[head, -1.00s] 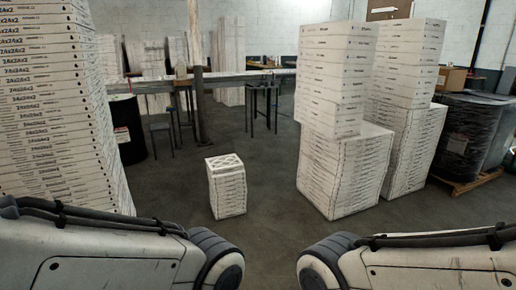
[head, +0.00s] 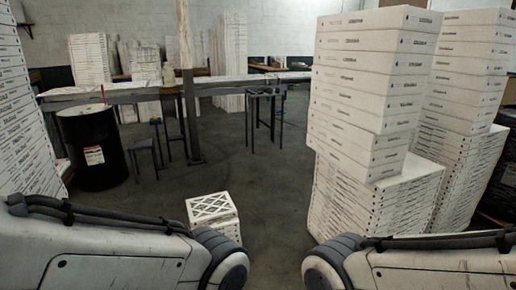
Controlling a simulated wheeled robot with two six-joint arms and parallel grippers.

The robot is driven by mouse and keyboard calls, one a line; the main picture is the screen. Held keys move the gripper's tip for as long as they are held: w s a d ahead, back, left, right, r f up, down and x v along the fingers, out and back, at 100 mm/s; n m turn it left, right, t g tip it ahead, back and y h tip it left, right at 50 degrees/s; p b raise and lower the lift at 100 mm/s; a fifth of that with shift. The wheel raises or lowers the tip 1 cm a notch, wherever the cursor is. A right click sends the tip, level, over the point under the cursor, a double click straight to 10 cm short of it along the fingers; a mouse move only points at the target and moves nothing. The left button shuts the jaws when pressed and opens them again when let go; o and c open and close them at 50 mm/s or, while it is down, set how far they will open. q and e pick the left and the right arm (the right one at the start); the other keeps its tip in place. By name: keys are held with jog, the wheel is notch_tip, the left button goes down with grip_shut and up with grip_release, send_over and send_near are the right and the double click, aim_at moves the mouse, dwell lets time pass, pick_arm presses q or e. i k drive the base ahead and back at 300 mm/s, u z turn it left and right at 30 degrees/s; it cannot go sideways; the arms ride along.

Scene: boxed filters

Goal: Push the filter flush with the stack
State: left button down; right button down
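Stacks of white boxed filters stand around me. A tall upper stack (head: 365,85) sits on a wider lower stack (head: 370,205) at the right. Another tall stack (head: 470,75) stands behind it at the right edge. A tall stack (head: 22,110) is cut off at the left edge. A small low stack (head: 211,208) with a lattice-faced filter on top stands on the floor ahead, partly hidden by my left arm. My two arms show at the bottom, but neither gripper is in view.
A black drum (head: 92,150) stands at the left. A long bench (head: 215,84) with stools (head: 262,108) crosses the back, near a post (head: 187,100). The grey floor (head: 255,165) between the small stack and the bench is clear.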

aim_at(204, 211)
jog(key=i, duration=3.25)
jog(key=u, duration=1.05)
jog(key=i, duration=0.3)
jog(key=z, duration=0.2)
